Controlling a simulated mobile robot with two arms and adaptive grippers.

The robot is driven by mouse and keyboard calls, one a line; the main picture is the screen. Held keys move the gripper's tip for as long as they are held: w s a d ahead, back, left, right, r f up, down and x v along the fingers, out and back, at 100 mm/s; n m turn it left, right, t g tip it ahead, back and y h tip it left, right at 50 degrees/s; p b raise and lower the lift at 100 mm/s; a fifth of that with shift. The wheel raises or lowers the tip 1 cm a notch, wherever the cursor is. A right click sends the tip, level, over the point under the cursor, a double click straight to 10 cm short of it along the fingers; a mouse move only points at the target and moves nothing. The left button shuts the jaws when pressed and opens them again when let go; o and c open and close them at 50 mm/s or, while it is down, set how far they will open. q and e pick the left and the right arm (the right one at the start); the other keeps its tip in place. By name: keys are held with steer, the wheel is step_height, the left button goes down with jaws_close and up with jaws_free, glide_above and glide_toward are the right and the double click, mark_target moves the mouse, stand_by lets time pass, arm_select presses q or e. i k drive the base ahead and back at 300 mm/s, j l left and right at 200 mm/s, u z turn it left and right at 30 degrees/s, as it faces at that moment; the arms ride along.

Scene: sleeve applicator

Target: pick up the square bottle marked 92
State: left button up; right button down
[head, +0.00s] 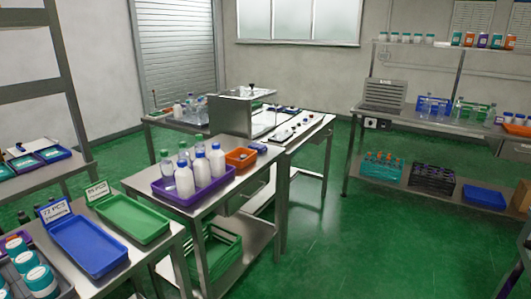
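Several bottles stand upright in a purple tray (218,190) on a steel cart in the middle. A white bottle (184,180) is at the tray's front, another white bottle (217,160) is at its right, and a green-capped bottle (167,164) is at its back left. No marking 92 is readable on any bottle, and I cannot tell which one is square. More small bottles (190,104) stand on the far bench. Neither of my grippers is in view.
An orange bin (241,158) sits beside the purple tray. Empty blue (90,246) and green (131,219) trays lie on the front left table. A metal machine (230,116) stands behind the cart. Shelves line the right wall. The green floor (330,240) at right is clear.

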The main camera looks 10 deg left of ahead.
mark_target(217, 157)
steer(key=i+l+z, duration=0.2)
steer(key=i, duration=0.35)
steer(key=i+l+z, duration=0.15)
steer(key=i, duration=0.45)
steer(key=i+l+z, duration=0.2)
steer(key=i, duration=0.4)
steer(key=j, duration=0.05)
